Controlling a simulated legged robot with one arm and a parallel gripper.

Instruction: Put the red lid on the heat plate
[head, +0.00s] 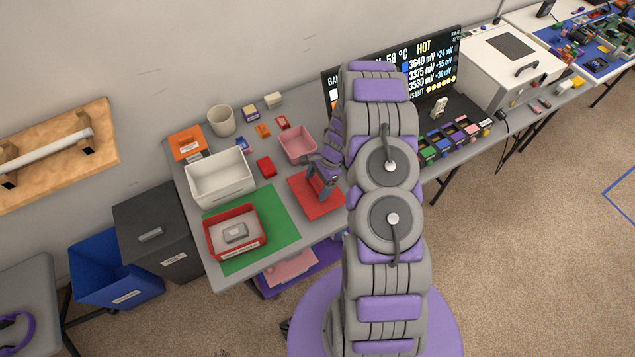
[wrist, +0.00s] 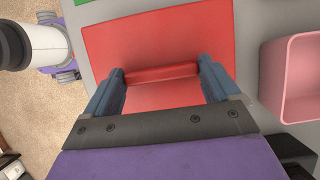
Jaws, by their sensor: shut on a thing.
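The red lid (head: 326,207) is a flat red square with a raised bar handle, at the front edge of the grey table in the head view. It fills the upper middle of the wrist view (wrist: 205,35). My gripper (head: 317,188) is over it, fingers pointing down. In the wrist view my gripper (wrist: 161,72) is shut on the ends of the lid's handle (wrist: 160,75). I cannot tell whether the lid touches the table. I cannot pick out the heat plate for sure; my arm hides part of the table.
A pink bin (head: 297,145) stands just behind the lid and shows in the wrist view (wrist: 290,95). To the left are a green mat (head: 283,225), a red box (head: 262,243) holding a grey object, and a white bin (head: 219,189). A screen (head: 447,62) reads HOT.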

